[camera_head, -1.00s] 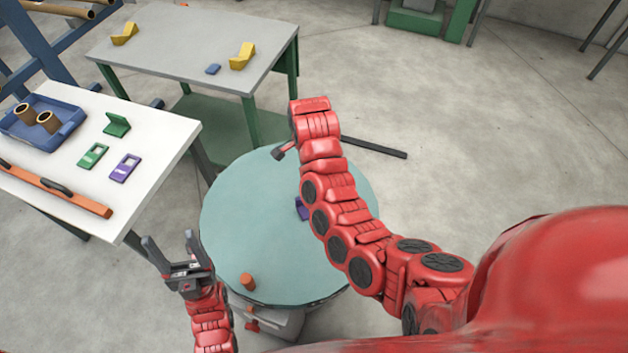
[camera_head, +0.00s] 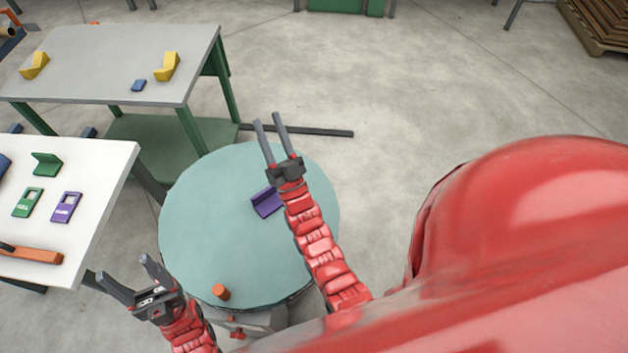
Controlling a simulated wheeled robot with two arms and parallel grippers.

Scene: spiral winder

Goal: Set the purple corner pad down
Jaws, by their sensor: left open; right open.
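The purple corner pad (camera_head: 266,203) lies on the teal round turntable (camera_head: 200,205), right of its middle. My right arm covers part of its right side. My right gripper (camera_head: 268,120) is open and empty, its fingers pointing away over the far part of the turntable, beyond the pad and apart from it. My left gripper (camera_head: 122,271) is open and empty near the turntable's front left edge, between it and the white table.
A small orange-brown cylinder (camera_head: 221,292) stands at the turntable's front edge. The white table (camera_head: 95,160) at left holds a green corner pad (camera_head: 46,164), a green plate (camera_head: 28,202), a purple plate (camera_head: 66,207) and an orange bar (camera_head: 30,254). A grey table (camera_head: 100,60) stands behind.

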